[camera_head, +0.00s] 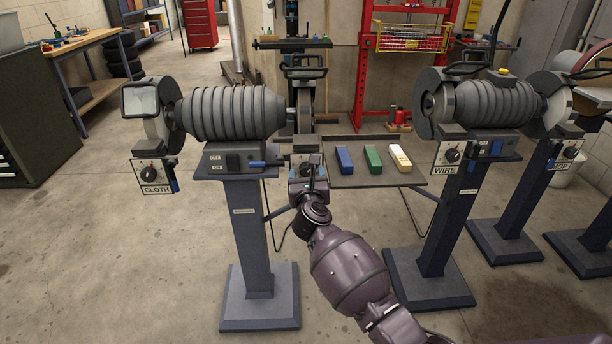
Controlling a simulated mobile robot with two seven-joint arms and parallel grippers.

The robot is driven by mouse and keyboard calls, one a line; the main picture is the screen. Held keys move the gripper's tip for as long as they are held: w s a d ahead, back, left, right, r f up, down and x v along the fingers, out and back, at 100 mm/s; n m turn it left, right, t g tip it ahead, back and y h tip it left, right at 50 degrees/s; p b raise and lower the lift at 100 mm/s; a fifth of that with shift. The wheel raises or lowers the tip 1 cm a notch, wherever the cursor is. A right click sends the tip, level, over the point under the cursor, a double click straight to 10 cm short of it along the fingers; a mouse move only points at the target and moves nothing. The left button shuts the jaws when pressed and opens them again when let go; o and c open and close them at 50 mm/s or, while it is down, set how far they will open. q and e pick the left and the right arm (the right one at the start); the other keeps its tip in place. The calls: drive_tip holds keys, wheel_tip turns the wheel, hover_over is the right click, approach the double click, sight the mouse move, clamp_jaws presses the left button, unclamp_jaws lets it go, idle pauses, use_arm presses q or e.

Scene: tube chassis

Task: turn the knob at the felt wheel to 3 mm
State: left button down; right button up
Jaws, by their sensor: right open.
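Two bench grinders on dark pedestals stand ahead. The left grinder (232,112) has a wheel at its left over a plate marked CLOTH (155,188) with a black knob (150,172). At its right end, a wheel (305,103) has a pale knob plate (300,160) below it, and the label there is hidden by my right gripper. I cannot read a felt label or the knob's setting. My right gripper (308,176) is open in front of that plate, close to its knob; I cannot tell whether they touch. My left gripper is not in view.
A grey tray (350,182) with blue, green and cream bars sits just right of my right gripper. The right grinder (494,103) has knob plates marked WIRE (447,170) and MOP (560,165). The concrete floor in front is mostly clear.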

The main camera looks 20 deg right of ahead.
drive_tip(key=shift+w+d, duration=0.1)
drive_tip(key=shift+w, duration=0.3)
